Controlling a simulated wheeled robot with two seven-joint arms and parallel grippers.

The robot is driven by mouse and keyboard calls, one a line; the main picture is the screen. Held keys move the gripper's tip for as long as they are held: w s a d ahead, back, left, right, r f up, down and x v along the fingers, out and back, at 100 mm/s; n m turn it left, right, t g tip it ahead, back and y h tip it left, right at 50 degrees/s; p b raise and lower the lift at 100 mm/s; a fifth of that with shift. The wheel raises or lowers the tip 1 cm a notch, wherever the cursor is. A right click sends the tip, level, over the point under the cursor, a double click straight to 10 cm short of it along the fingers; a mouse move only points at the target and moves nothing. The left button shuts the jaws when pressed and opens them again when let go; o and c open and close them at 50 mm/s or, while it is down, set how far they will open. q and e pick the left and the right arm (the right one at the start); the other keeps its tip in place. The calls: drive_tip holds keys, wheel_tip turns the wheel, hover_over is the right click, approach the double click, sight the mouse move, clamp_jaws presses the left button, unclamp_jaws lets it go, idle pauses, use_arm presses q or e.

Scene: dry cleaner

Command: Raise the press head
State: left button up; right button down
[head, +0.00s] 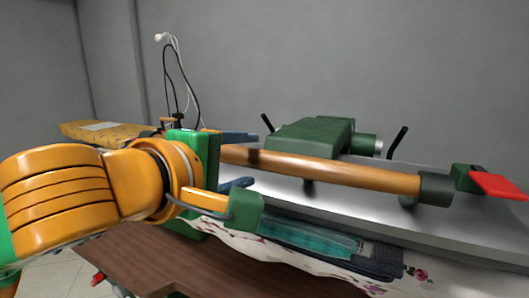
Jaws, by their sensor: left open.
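The press head (455,222) is a grey metal plate with a green housing (312,134) on top, low over the press bed. A thick orange-brown bar (320,170) with a dark end cap (437,189) runs along its front. My left gripper (224,178) is open at the bar's left end, with one green-tipped finger below and in front of the bar. Its green body hides that end, so I cannot tell whether it touches the bar. Floral cloth (270,252) and teal and dark folded pieces (310,238) show under the head's front edge. My right gripper is not in view.
A red piece (500,186) on a green block sticks out at the right. Two black levers (397,141) stand up behind the bar. A yellow padded board (100,132) lies at the back left. A brown wooden surface (215,268) lies in front.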

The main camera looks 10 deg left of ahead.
use_arm(q)
drive_tip(key=p+x, duration=0.2)
drive_tip(key=x, duration=0.3)
drive_tip(key=shift+w+d, duration=0.3)
drive_tip(key=shift+w, duration=0.05)
drive_tip(key=shift+w+d+f, duration=0.1)
drive_tip(key=shift+w+f, duration=0.05)
drive_tip(key=shift+w, duration=0.05)
drive_tip(key=shift+s, duration=0.1)
clamp_jaws()
idle(0.7)
